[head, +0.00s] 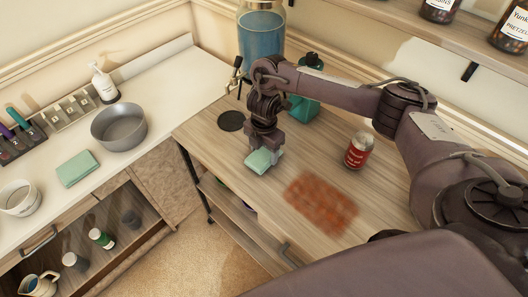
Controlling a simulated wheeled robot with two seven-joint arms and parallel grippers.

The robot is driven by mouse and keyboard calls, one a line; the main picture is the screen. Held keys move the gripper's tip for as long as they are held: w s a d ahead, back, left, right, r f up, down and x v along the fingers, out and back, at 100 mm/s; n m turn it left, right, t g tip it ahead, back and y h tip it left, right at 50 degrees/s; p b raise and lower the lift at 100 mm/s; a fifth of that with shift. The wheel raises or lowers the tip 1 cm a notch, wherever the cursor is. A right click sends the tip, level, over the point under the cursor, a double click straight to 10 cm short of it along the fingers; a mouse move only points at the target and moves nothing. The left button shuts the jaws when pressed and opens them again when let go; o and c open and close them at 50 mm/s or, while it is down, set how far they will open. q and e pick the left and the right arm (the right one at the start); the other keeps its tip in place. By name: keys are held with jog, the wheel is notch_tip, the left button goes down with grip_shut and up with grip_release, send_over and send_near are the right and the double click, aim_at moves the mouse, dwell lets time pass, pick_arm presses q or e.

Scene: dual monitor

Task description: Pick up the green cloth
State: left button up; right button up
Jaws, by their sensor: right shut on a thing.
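A pale green cloth (259,163) is at my right gripper (265,148), above or on the left part of the wooden table (240,190). The gripper points down and is shut on the cloth; its fingertips cover part of it. I cannot tell whether the cloth touches the tabletop. A second folded green cloth (77,169) lies flat on the white counter at the left. My left gripper is not in view.
A teal object (303,108), a blue-filled jar (261,38) and a dark round disc (231,121) are behind. A metal pot (119,127) stands on the counter.

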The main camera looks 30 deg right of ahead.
aim_at(264, 153)
notch_tip(264, 153, up, 19)
jog(key=p, duration=0.5)
jog(key=shift+f, duration=0.1)
jog(key=o, duration=0.4)
jog(key=c, duration=0.3)
